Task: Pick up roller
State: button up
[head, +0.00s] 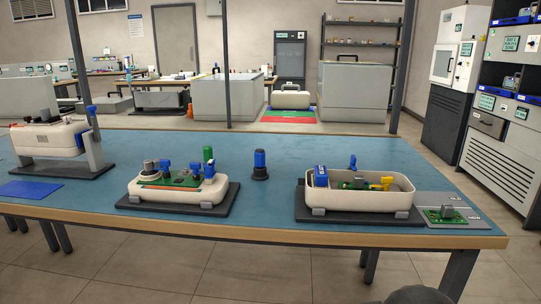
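I cannot tell for sure which thing is the roller. A small upright blue cylinder on a black base (260,165) stands alone near the middle of the blue-topped table (290,225). A green upright cylinder (208,155) shows at the back of the middle white housing (180,194), which also holds a circuit board and blue parts. The right white housing (362,201) holds a board, blue parts and a yellow part (385,183). The left white housing (50,138) is raised on a grey stand. My gripper is not in view.
A green circuit board (445,214) lies on a grey mat at the table's right end. A blue mat (30,190) lies at the left. Thin dark posts rise behind the table. Shelves and cabinets stand at the far right.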

aim_at(207, 150)
jog(key=j+z, duration=1.35)
jog(key=k, duration=0.05)
